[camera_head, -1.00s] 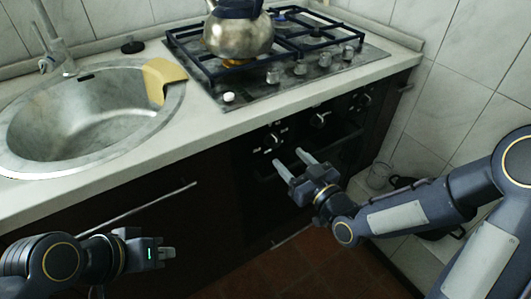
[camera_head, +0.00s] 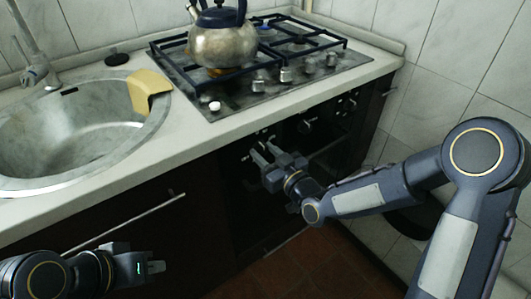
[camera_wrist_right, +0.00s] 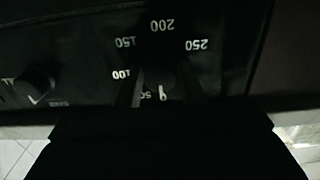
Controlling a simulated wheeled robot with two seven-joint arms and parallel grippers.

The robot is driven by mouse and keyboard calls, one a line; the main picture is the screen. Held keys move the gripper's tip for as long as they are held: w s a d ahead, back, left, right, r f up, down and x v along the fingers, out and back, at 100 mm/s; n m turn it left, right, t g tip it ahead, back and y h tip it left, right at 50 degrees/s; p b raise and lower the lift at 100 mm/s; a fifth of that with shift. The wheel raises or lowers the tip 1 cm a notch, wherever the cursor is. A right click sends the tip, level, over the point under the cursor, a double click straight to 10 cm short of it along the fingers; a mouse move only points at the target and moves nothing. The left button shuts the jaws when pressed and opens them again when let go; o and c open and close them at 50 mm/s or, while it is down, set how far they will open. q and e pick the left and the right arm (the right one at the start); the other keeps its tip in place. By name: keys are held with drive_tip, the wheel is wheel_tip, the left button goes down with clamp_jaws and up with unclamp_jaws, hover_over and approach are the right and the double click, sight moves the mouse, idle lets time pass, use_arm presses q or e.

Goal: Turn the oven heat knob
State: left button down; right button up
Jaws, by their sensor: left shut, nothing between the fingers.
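The oven heat knob (camera_wrist_right: 160,76) is a dark knob on the black oven front, ringed by white numbers from 50 to 250. A white mark shows at its lower edge in the right wrist view. My right gripper (camera_head: 264,152) is at the oven's control panel. Its fingers stand apart on either side of the knob in the right wrist view (camera_wrist_right: 160,85). Whether they touch it is too dark to tell. In the head view the gripper hides most of the knob. My left gripper (camera_head: 155,267) is shut and empty at the lower left, away from the oven.
Another dark knob (camera_wrist_right: 36,84) sits beside the heat knob. The worktop edge (camera_head: 230,133) overhangs the panel close above my right gripper. A kettle (camera_head: 222,45) stands on the gas hob.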

drive_tip(key=shift+c, duration=1.2)
